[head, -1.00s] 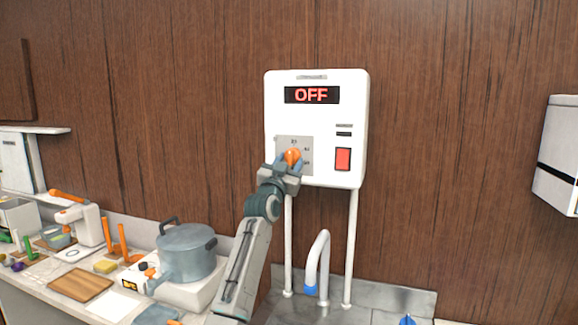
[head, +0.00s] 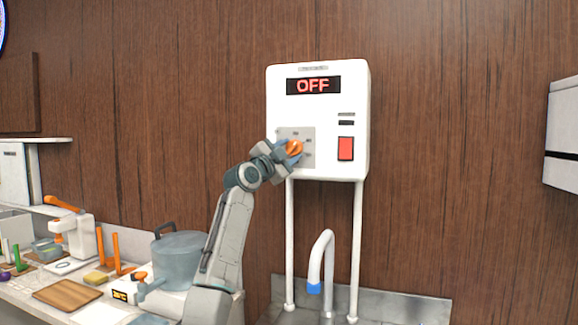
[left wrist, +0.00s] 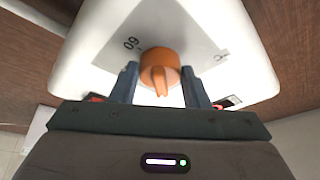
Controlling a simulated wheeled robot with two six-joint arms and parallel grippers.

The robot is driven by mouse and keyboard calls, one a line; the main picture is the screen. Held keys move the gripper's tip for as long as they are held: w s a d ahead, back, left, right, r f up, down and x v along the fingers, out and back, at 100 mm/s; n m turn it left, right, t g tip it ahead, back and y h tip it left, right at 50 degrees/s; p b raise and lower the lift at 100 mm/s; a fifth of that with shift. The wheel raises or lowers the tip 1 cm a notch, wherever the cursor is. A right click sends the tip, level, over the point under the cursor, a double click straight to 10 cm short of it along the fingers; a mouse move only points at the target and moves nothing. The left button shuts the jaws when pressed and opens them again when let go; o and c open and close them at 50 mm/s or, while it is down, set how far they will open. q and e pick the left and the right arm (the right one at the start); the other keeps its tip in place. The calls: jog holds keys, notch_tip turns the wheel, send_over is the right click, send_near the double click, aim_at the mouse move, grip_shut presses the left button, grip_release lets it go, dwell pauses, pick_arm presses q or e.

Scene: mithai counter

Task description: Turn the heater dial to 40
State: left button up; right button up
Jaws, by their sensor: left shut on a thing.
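The white heater (head: 318,120) hangs on the wood wall, and its red display (head: 313,86) reads OFF. The orange heater dial (head: 294,148) sits on a grey marked plate at the heater's lower left; it also shows in the left wrist view (left wrist: 160,70). My left gripper (head: 288,151) is shut on the dial, its two fingers on either side of it in the left wrist view (left wrist: 160,82). The plate shows a mark like 60 to the dial's left in that view; other marks are too small or cut off. My right gripper is not in view.
A red switch (head: 346,148) is at the right of the heater's front. Pipes run down to a tap (head: 320,262) over a metal sink. A grey pot (head: 178,260) stands on the counter at left, near my left arm. A white box (head: 562,133) hangs at right.

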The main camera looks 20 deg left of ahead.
pick_arm(q)
jog(key=shift+a+r+m+g+h, duration=0.1)
jog(key=shift+m+g+h, duration=0.25)
jog(key=shift+m, duration=0.85)
jog(key=shift+a+r+m+g+h, duration=0.1)
jog(key=shift+m+g+h, duration=0.25)
jog(key=shift+m, duration=0.85)
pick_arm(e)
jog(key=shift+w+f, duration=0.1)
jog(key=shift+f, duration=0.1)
pick_arm(q)
jog(key=o, duration=1)
jog(key=shift+c, duration=0.2)
jog(key=shift+s+a+f+b, duration=0.1)
jog(key=shift+s+f+b, duration=0.05)
jog(key=shift+s+b, duration=0.15)
jog(key=b+v, duration=0.4)
jog(key=v, duration=0.6)
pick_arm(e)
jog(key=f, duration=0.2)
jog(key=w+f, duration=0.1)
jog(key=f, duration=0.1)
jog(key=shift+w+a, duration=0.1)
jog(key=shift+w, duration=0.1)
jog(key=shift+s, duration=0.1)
